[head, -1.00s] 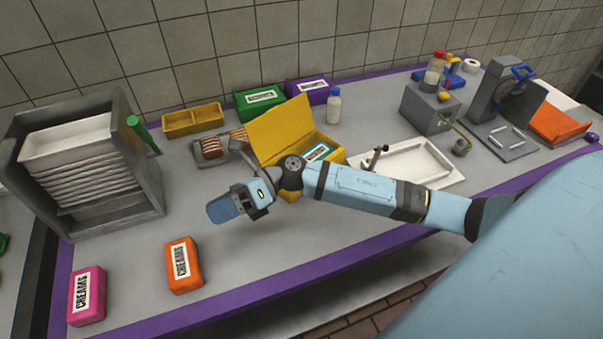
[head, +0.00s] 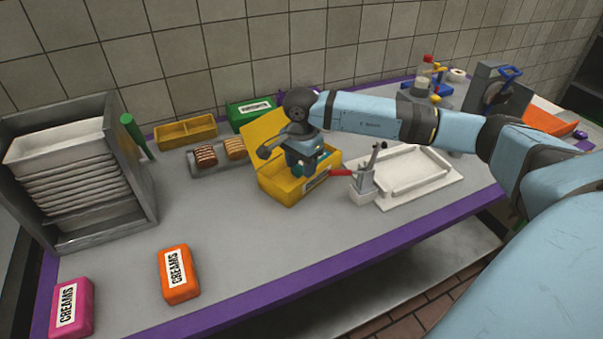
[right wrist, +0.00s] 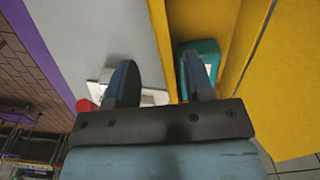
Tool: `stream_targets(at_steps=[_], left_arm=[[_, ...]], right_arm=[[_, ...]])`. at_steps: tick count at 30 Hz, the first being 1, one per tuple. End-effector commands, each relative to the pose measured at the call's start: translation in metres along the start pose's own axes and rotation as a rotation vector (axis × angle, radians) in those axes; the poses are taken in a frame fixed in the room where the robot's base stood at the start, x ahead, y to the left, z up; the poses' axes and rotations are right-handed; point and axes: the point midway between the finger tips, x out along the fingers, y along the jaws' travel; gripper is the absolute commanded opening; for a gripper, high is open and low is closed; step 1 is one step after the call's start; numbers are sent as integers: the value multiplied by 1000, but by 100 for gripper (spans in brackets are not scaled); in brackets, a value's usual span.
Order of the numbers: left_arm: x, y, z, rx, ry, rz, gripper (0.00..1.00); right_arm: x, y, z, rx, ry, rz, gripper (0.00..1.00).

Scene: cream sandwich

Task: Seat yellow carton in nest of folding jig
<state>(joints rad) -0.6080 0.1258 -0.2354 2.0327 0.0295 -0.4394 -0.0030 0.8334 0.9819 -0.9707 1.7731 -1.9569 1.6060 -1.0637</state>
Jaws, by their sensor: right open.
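The yellow carton (head: 291,198) stands on the table with its lid raised at the back. A teal packet with a white label (head: 316,180) lies inside it, and also shows in the right wrist view (right wrist: 207,47). The white plate with a raised frame (head: 440,180), apparently the folding jig, lies right of the carton, with a red-handled clamp (head: 362,184) at its left. My right gripper (head: 304,168) is open and points down at the carton. In the right wrist view its fingers (right wrist: 160,82) appear on either side of a yellow carton wall (right wrist: 158,25); contact cannot be told. My left gripper is out of view.
Orange (head: 178,274) and pink (head: 71,307) packets lie at the front left. A tray rack (head: 150,190) stands at the left. The front middle of the table is clear.

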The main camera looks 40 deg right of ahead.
Motion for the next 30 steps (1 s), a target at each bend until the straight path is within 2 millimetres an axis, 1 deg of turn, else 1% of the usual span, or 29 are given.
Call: stream_targets(at_steps=[1, 3, 9, 13, 18, 21, 28, 29, 30], left_arm=[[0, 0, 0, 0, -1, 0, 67], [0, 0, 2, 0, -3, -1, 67], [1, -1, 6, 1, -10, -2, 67], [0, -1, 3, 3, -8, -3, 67], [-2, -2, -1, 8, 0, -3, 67], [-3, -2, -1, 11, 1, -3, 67], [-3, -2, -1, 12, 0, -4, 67], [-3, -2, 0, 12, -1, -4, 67], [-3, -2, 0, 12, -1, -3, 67]], right_arm=[[9, 0, 0, 1, -2, 2, 48], [18, 0, 0, 1, -1, 1, 48], [30, 0, 0, 0, -3, -1, 48], [41, -2, 0, 1, -3, 1, 48], [68, -3, 0, 1, -4, 2, 48], [78, -4, -1, 0, -3, 0, 48], [80, -4, -1, 0, -3, -2, 48], [80, -4, -1, 0, -3, -2, 41], [80, -4, -1, 0, -3, -2, 32]])
